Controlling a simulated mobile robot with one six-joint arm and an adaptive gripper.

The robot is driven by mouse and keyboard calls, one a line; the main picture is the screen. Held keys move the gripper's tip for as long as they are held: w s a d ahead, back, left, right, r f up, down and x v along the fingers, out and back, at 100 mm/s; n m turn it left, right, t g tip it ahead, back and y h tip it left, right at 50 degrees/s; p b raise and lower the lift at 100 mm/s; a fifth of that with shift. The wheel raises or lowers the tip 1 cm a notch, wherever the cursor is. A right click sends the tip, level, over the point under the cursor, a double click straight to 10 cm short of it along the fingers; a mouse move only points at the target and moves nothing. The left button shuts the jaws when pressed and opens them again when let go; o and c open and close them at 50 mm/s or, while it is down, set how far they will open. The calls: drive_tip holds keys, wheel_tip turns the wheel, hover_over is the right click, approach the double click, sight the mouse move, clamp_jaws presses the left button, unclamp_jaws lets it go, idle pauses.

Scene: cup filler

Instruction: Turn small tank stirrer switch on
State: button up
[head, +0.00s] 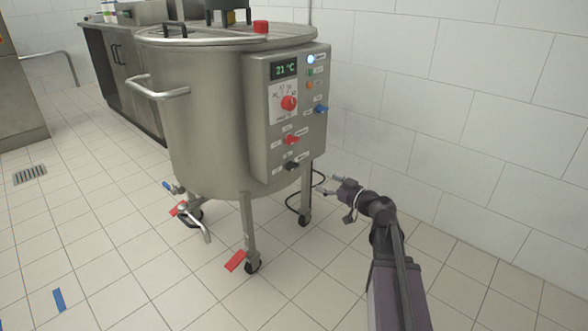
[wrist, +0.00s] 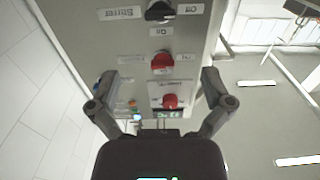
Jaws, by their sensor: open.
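The small tank (head: 205,120) is a steel vessel on legs with a control panel (head: 262,130) on its right side. The black stirrer switch (head: 292,166) is the lowest control on the panel. It shows at the top edge of the wrist view (wrist: 158,11), partly cut off, beside a label that seems to read "Stirrer". Its exact setting is hard to read. My gripper (head: 329,185) is open and empty, right of the panel's lower end and apart from it. In the wrist view its spread fingers (wrist: 159,76) frame the panel.
Above the black switch sit a red switch (head: 291,139), a red dial (head: 289,103), a blue switch (head: 321,109) and a 21 °C display (head: 286,69). A tiled wall (head: 450,120) stands to the right; the floor in front is mostly clear.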

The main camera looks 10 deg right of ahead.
sight(295, 166)
drive_tip(key=shift+w+a, duration=0.1)
drive_tip(key=shift+w, duration=0.05)
drive_tip(key=x, duration=1.3)
drive_tip(key=shift+w+a, duration=0.15)
drive_tip(key=shift+w, duration=0.1)
drive_tip(key=c, duration=1.1)
